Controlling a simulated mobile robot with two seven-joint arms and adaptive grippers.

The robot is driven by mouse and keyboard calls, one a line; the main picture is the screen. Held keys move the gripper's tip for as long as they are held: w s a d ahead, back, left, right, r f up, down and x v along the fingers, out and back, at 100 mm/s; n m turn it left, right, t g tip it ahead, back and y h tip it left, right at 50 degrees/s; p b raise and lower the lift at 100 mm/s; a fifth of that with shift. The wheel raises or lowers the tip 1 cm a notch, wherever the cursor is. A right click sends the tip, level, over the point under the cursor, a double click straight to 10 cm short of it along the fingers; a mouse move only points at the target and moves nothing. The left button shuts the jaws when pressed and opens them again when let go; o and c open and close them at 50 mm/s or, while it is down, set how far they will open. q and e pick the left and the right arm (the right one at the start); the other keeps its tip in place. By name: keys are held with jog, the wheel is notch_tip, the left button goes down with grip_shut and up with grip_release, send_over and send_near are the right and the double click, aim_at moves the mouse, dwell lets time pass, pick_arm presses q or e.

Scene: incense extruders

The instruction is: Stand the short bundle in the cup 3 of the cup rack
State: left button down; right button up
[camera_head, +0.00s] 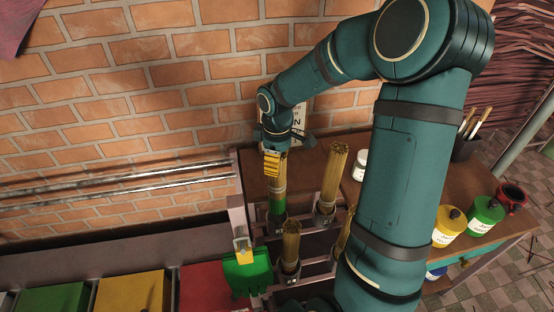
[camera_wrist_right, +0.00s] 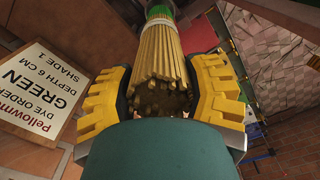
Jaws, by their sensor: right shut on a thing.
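My right gripper (camera_head: 275,165), with yellow pads, is shut on an upright tan stick bundle (camera_head: 279,186). The bundle has a pale band and a green lower end (camera_head: 277,207). In the right wrist view the bundle (camera_wrist_right: 161,62) lies between the pads, its cut end toward the camera. The green end is at a dark cup (camera_head: 278,223) of the cup rack (camera_head: 238,216); I cannot tell how deep it sits. Other bundles stand in the rack: a tall one (camera_head: 334,174) at the back right, one (camera_head: 291,240) in front, another partly behind my arm. Cup numbers are not readable.
Green (camera_head: 50,299), yellow (camera_head: 134,292) and red (camera_head: 205,290) bins lie front left. A white jar (camera_head: 360,165) is on the bench. A sign reading GREEN (camera_wrist_right: 42,95) stands close to the gripper. A brick wall is behind.

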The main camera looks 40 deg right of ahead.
jog(key=shift+f+b, duration=3.75)
jog(key=shift+f, duration=1.65)
jog(key=o, duration=1.4)
notch_tip(320, 180, up, 12)
send_over(277, 187)
jog(key=w+d, duration=0.2)
jog(key=shift+a, duration=0.2)
jog(key=shift+s, duration=0.1)
